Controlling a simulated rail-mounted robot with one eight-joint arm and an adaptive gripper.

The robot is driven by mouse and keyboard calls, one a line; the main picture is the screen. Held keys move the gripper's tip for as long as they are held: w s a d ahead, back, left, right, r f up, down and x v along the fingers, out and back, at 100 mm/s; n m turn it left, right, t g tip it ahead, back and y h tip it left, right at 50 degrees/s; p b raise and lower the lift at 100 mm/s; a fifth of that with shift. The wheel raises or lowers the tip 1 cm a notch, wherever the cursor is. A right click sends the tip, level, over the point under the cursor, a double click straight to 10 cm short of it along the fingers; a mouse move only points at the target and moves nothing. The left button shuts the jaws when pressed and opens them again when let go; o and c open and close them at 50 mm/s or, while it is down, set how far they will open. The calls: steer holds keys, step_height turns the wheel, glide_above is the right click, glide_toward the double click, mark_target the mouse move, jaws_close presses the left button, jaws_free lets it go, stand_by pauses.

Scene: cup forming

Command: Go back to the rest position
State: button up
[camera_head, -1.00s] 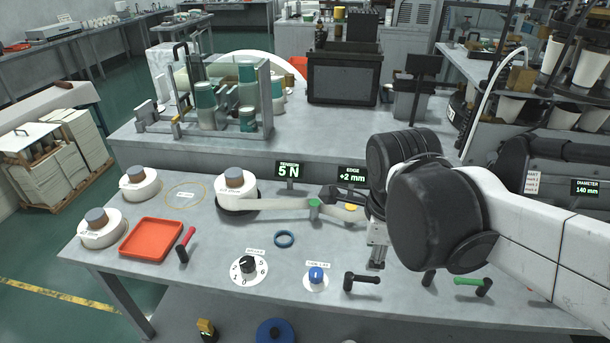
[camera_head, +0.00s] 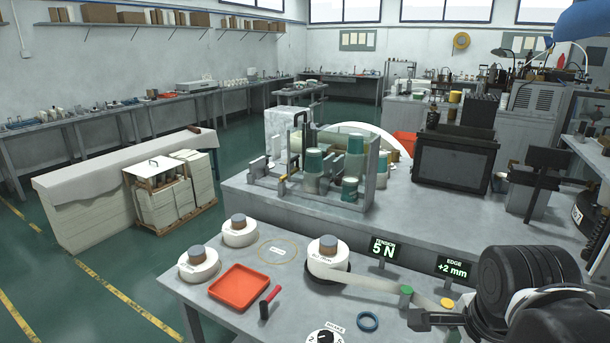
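My gripper (camera_head: 418,318) is at the lower right of the head view, at the end of my black arm. It is a small dark shape pointing left, above the near table beside a yellow button (camera_head: 447,303) and a green-capped post (camera_head: 406,291). Whether its fingers are apart or together is too small to tell. I see no object clearly held in it. A pale paper strip (camera_head: 365,283) runs from a white roll (camera_head: 327,262) toward the green cap. The table right of my gripper is hidden or outside the view.
The near table (camera_head: 225,325) carries two more white rolls (camera_head: 240,232), a red tray (camera_head: 239,287), a red-handled tool (camera_head: 270,300), a blue ring (camera_head: 368,321) and a dial (camera_head: 322,338). Tension (camera_head: 383,248) and edge (camera_head: 453,268) displays stand behind. Open floor lies left.

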steer(key=w+a+r+n+t, duration=0.1)
steer(key=a+n+t, duration=0.1)
steer(key=n, duration=0.7)
steer(key=w+a+r+n+t+y, duration=0.1)
steer(key=a+n, duration=0.3)
steer(key=n, duration=0.4)
steer(key=shift+w+r+n+t, duration=0.35)
steer(key=shift+r+n+t, duration=0.05)
steer(key=shift+r+t, duration=0.15)
